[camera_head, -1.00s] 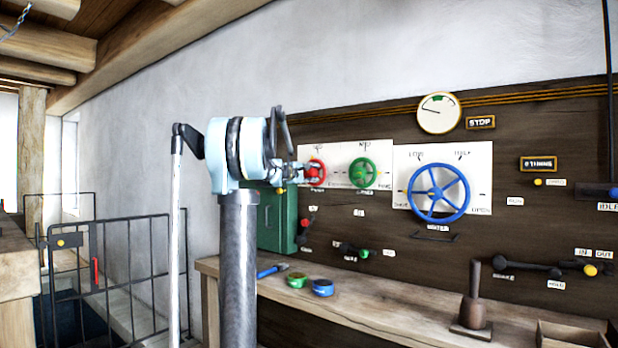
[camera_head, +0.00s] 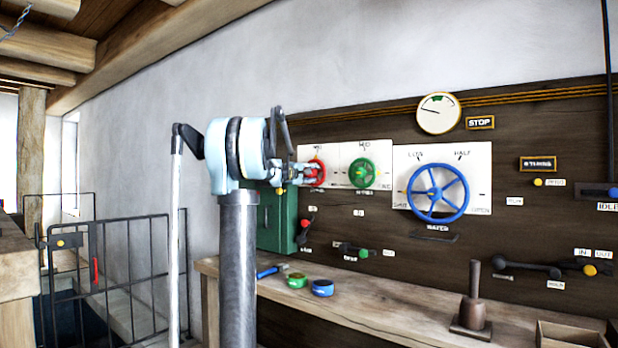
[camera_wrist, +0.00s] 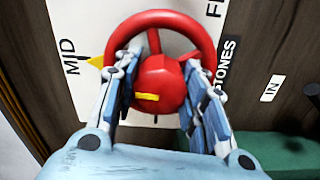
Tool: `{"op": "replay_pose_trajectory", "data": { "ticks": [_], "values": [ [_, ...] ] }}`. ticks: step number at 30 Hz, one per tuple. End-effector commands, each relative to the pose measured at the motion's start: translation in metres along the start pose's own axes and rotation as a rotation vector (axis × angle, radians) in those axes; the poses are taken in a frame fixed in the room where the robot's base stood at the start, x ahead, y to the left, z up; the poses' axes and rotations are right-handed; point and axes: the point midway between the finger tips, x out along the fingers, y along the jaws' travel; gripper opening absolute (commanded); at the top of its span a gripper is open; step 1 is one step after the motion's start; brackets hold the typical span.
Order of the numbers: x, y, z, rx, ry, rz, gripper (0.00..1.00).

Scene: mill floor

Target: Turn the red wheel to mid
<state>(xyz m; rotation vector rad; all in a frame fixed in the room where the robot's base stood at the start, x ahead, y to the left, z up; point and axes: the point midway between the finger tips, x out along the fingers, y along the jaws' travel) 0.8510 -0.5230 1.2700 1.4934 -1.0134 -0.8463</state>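The red wheel (camera_wrist: 158,84) fills the middle of the wrist view, with a round hub that bears a yellow mark. It also shows on a white plate in the head view (camera_head: 317,173). My gripper (camera_wrist: 168,70) reaches it from the front, one finger on each side of the hub, inside the rim. A yellow pointer (camera_wrist: 96,62) at the rim's left edge in the wrist view lies beside the MID label (camera_wrist: 70,58). My gripper partly hides the wheel in the head view (camera_head: 300,173).
A green wheel (camera_head: 362,173) is close to the right of the red one, and a larger blue wheel (camera_head: 437,193) is beyond it. A green cabinet (camera_head: 275,219) sits below my gripper. The workbench (camera_head: 400,312) below holds small items. A metal railing (camera_head: 120,270) stands at left.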

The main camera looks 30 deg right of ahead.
Motion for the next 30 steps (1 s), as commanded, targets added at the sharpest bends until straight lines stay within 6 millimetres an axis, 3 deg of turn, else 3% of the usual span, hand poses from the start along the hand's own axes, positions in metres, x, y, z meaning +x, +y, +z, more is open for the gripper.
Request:
{"op": "replay_pose_trajectory", "data": {
  "ticks": [1, 3, 17, 30],
  "values": [
    [-0.001, -0.003, -0.001, 0.003, 0.002, -0.003, 0.47],
    [-0.001, -0.002, -0.001, 0.003, 0.002, -0.003, 0.59],
    [-0.009, -0.001, -0.001, 0.000, 0.003, -0.001, 0.59],
    [-0.086, -0.002, -0.002, 0.000, 0.003, -0.002, 0.59]
  ]
}}
